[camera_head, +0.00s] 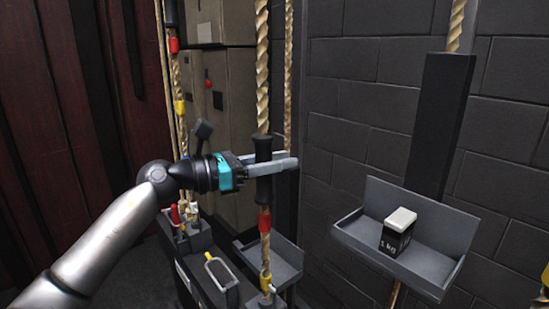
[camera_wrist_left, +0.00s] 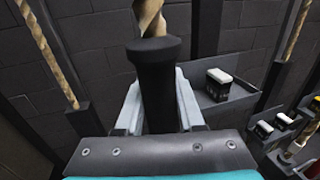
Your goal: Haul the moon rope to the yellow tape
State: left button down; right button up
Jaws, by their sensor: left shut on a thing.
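My left gripper (camera_head: 270,165) is shut around a black grip sleeve (camera_head: 264,186) on a thick tan rope (camera_head: 263,62). The left wrist view also shows the black sleeve (camera_wrist_left: 158,90) between my fingers (camera_wrist_left: 160,105), with the rope (camera_wrist_left: 149,18) rising above it. Below the sleeve in the head view, the rope carries a red tape band (camera_head: 265,222) and, lower down, a yellow tape band (camera_head: 266,283). I see no moon mark on this rope, so I cannot tell if it is the moon rope. My right gripper is not in view.
A grey shelf (camera_head: 440,283) on the right holds a black weight with a white top (camera_head: 398,232). More ropes with red (camera_head: 174,45) and yellow (camera_head: 180,107) bands hang at the left, near a dark rail with levers (camera_head: 222,272). A dark brick wall (camera_head: 365,105) stands behind.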

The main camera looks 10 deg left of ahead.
pick_arm(q)
jog(key=c, duration=0.9)
grip_release()
jog(key=o, duration=0.3)
jog(key=shift+o, duration=0.4)
jog(key=b+v, duration=0.1)
jog(key=v, duration=1.4)
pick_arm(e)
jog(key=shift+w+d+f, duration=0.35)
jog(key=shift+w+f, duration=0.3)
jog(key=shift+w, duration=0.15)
pick_arm(q)
jog(key=shift+s+a, duration=0.1)
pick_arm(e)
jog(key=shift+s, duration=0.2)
